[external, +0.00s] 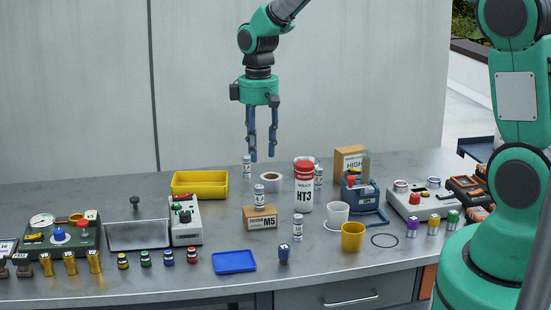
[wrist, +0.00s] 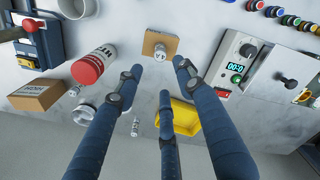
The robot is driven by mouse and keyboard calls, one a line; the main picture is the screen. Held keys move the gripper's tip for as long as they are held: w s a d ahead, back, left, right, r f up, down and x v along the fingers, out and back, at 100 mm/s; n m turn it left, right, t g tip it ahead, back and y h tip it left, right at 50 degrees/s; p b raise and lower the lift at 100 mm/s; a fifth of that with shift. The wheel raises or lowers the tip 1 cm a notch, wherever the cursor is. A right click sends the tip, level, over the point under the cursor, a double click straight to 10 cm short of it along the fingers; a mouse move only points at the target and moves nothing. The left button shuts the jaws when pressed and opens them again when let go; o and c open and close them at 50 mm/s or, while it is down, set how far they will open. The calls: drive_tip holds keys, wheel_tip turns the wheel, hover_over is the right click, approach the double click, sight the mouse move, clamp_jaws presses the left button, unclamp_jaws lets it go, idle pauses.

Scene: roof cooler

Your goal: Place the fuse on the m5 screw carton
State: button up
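The M5 screw carton (external: 262,222) is a small brown box near the middle of the bench. A white cylindrical fuse (external: 259,196) with a dark label stands upright on its top. In the wrist view the carton (wrist: 148,42) and the fuse on it (wrist: 160,52) lie beyond the fingertips. Similar white cylinders stand on the bench: one behind the carton (external: 247,167), one in front (external: 297,229), and one partly hidden behind the HT3 canister (external: 319,177). My gripper (external: 262,155) hangs above the bench behind the carton, its blue fingers (wrist: 158,75) apart and empty.
The red-and-white HT3 canister (external: 305,190) stands just right of the carton. A yellow tray (external: 200,178) and a control box (external: 186,222) are to the left. A tape roll (external: 271,175) lies behind; a blue tray (external: 234,261) lies in front. White (external: 336,215) and yellow cups (external: 352,237) stand right.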

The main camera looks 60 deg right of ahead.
drive_tip(key=shift+r, duration=0.1)
drive_tip(key=s+a+r+t, duration=0.1)
drive_tip(key=s+a+r, duration=0.35)
drive_tip(key=r, duration=0.35)
drive_tip(key=s+a+r+m+t, duration=0.1)
drive_tip(key=s+a+r, duration=0.2)
drive_tip(key=s+r, duration=0.4)
drive_tip(key=s+a+r+t, duration=0.1)
drive_tip(key=s+a+r, duration=0.3)
drive_tip(key=r, duration=0.5)
drive_tip(key=s+a+r+t, duration=0.1)
drive_tip(key=s+a+r, duration=0.1)
drive_tip(key=s, duration=0.9)
drive_tip(key=s+a+r+m+t, duration=0.1)
drive_tip(key=s+a+r, duration=0.1)
drive_tip(key=s, duration=0.9)
drive_tip(key=shift+s+a+r+t, duration=0.2)
drive_tip(key=shift+s+a+t, duration=0.15)
drive_tip(key=shift+a, duration=0.25)
drive_tip(key=shift+f, duration=0.1)
